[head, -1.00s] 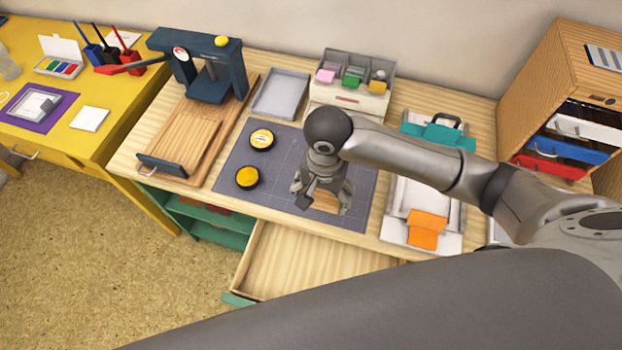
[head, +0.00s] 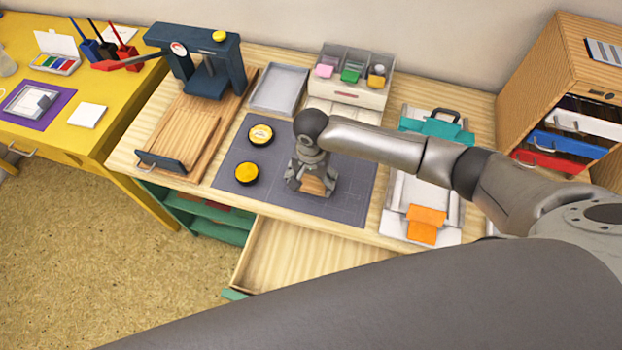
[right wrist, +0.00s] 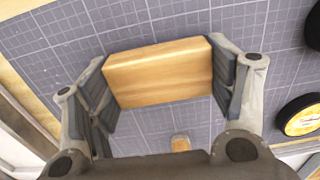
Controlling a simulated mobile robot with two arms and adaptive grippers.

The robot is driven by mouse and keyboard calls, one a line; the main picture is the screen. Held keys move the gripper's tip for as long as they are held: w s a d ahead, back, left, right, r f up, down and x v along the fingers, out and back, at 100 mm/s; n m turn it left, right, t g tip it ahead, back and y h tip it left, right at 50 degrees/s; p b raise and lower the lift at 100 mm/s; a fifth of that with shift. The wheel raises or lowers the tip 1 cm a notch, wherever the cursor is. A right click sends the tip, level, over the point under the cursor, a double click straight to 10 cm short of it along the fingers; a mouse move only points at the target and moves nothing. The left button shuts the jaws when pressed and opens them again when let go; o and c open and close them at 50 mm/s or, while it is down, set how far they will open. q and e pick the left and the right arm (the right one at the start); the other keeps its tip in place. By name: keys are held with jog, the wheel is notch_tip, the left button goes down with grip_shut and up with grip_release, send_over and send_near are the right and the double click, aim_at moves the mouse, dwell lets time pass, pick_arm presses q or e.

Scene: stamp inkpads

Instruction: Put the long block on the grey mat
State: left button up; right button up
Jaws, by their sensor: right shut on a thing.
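The long block (right wrist: 158,72) is pale wood and lies between the fingers of my right gripper (right wrist: 168,85) in the right wrist view. The fingers are shut on its two ends. In the head view my right gripper (head: 309,186) is over the grey mat (head: 345,190), and part of the block (head: 313,187) shows between the fingers. The mat has a fine grid. I cannot tell whether the block touches the mat or is just above it. My left gripper is not in view.
Two round inkpads, one upper (head: 260,134) and one lower (head: 247,173), sit left of my right gripper. A small wooden piece (right wrist: 180,143) shows near it in the wrist view. A press (head: 205,65) stands left; an open drawer (head: 300,255) is in front.

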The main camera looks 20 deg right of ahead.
aim_at(311, 181)
jog(key=shift+f, duration=0.15)
jog(key=o, duration=1)
jog(key=shift+o, duration=0.2)
notch_tip(311, 181, up, 12)
jog(key=shift+r, duration=0.2)
jog(key=shift+s, duration=0.1)
